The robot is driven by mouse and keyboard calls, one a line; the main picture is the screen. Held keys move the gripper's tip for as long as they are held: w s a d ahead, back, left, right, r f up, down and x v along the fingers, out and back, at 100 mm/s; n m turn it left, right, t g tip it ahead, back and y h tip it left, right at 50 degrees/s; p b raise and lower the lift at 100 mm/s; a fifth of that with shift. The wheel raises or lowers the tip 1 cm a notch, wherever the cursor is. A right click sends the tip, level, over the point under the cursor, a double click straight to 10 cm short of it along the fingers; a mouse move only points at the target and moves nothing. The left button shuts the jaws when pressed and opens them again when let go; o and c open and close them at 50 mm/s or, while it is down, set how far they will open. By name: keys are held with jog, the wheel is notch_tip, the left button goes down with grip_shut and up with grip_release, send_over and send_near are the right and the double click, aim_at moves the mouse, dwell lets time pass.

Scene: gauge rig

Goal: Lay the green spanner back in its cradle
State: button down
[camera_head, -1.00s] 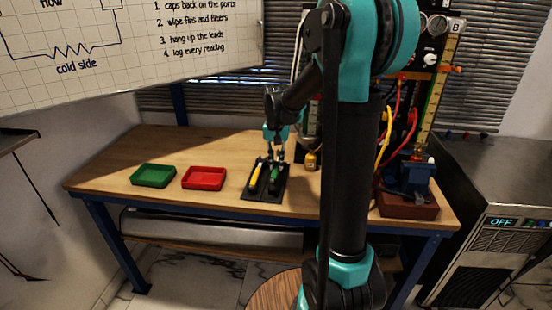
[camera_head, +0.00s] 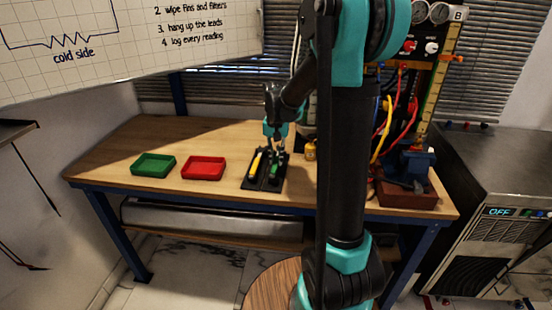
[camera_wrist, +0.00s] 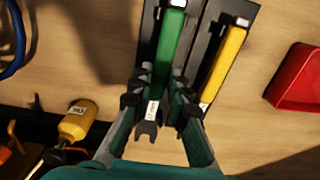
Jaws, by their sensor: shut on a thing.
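The green spanner (camera_wrist: 168,50) has a green handle and a grey open-jaw end pointing toward the bottom of the wrist view. My gripper (camera_wrist: 158,92) is shut on it near the jaw end. The spanner lies lengthwise over the black cradle (camera_wrist: 201,45), along its left side in the wrist view. Whether it rests in the cradle or hangs just above it, I cannot tell. In the head view my gripper (camera_head: 275,147) is over the cradle (camera_head: 262,186), with the spanner (camera_head: 273,171) below it.
A yellow-handled tool (camera_wrist: 224,62) lies alongside in the cradle. The red tray (camera_head: 204,168) and green tray (camera_head: 153,166) stand to the left. A small yellow bottle (camera_wrist: 78,120) stands close by, with the gauge rig (camera_head: 410,90) to the right. Bare bench lies between red tray and cradle.

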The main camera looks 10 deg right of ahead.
jog(key=shift+f, duration=0.75)
dwell(0.7)
jog(key=c, duration=1.4)
grip_release()
jog(key=shift+o, duration=0.2)
notch_tip(320, 180, up, 12)
